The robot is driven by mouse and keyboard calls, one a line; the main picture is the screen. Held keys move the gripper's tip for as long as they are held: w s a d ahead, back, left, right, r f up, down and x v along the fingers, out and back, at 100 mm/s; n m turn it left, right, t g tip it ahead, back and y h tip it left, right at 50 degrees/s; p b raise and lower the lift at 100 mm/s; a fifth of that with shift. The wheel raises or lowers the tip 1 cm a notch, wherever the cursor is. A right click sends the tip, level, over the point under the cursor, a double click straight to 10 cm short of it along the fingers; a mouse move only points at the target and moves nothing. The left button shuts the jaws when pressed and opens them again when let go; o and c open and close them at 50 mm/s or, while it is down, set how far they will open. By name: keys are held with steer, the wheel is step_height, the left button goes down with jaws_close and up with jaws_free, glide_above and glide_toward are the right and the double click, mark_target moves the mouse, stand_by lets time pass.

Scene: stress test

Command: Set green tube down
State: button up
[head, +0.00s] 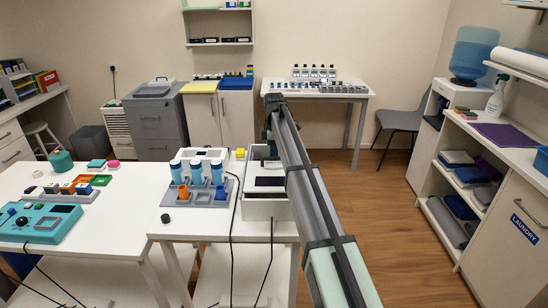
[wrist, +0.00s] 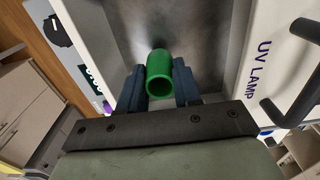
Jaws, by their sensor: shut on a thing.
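The green tube (wrist: 160,74) is a hollow cylinder, its open end facing the wrist camera. My gripper (wrist: 158,67) is shut on it, with one dark finger on each side. Behind the tube lies the grey interior of a white box marked UV LAMP (wrist: 274,45). I cannot tell whether the tube touches the box floor. In the head view the white box (head: 265,208) stands at the right end of the middle table, partly behind my arm. The gripper and the green tube cannot be made out there.
A black cable (head: 234,205) runs between rack and box. A dark handle (wrist: 293,92) sticks out beside the box opening. The left table (head: 115,215) carries a teal device (head: 40,222).

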steer(key=shift+f, duration=0.95)
steer(key=shift+f, duration=0.2)
steer(key=o, duration=1)
step_height(320, 180, up, 12)
steer(key=shift+r, duration=0.2)
